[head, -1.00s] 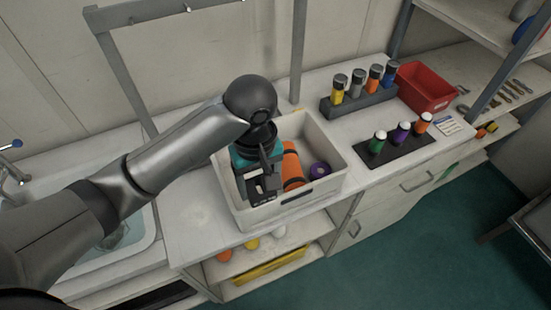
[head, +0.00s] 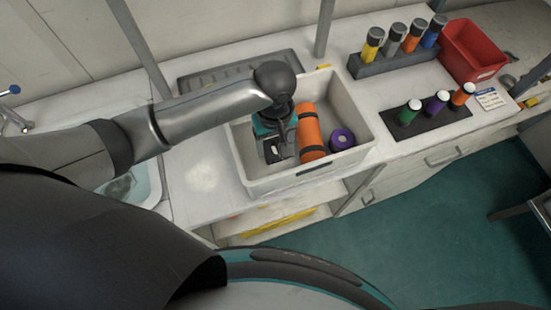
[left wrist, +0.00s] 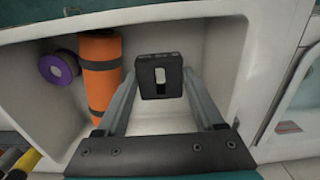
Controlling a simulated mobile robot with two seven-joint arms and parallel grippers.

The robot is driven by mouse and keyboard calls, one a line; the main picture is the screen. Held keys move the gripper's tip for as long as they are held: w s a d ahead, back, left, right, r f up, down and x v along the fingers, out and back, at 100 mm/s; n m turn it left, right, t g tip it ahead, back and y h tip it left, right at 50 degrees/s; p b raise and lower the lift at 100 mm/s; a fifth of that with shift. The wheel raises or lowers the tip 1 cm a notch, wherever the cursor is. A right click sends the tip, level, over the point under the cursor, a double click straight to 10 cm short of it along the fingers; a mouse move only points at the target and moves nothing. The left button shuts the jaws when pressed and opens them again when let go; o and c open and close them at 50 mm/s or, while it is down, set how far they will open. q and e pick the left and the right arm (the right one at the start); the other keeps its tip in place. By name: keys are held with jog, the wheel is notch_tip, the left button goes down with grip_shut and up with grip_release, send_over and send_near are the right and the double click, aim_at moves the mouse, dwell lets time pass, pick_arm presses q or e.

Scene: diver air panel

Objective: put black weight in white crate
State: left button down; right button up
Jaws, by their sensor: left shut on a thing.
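The white crate (head: 343,161) stands on the counter and also shows in the left wrist view (left wrist: 222,60). My left gripper (head: 274,156) points down inside the crate's left part. It is shut on the black weight (left wrist: 160,88), a dark block with a pale slot, held between the fingertips in the left wrist view. Whether the weight touches the crate floor I cannot tell. An orange cylinder with black bands (head: 311,132) and a purple roll (head: 342,138) lie in the crate, to the right of the gripper in the head view. My right gripper is not in view.
A grey rack of several capped bottles (head: 400,58) and a red bin (head: 474,50) stand at the back right. A black mat (head: 428,122) holds three bottles. A sink (head: 135,185) is at the left. Clear counter lies between sink and crate.

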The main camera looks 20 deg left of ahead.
aim_at(275, 148)
pick_arm(q)
notch_tip(275, 148, down, 4)
jog(key=shift+r, duration=0.25)
jog(key=shift+w+f+b, duration=0.1)
jog(key=shift+f+b, duration=0.6)
jog(key=shift+f, duration=1.5)
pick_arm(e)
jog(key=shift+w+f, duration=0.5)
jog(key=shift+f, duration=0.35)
pick_arm(q)
jog(key=shift+f, duration=0.15)
grip_release()
notch_tip(275, 148, up, 12)
jog(key=shift+r+p, duration=0.15)
jog(key=shift+p, duration=1.05)
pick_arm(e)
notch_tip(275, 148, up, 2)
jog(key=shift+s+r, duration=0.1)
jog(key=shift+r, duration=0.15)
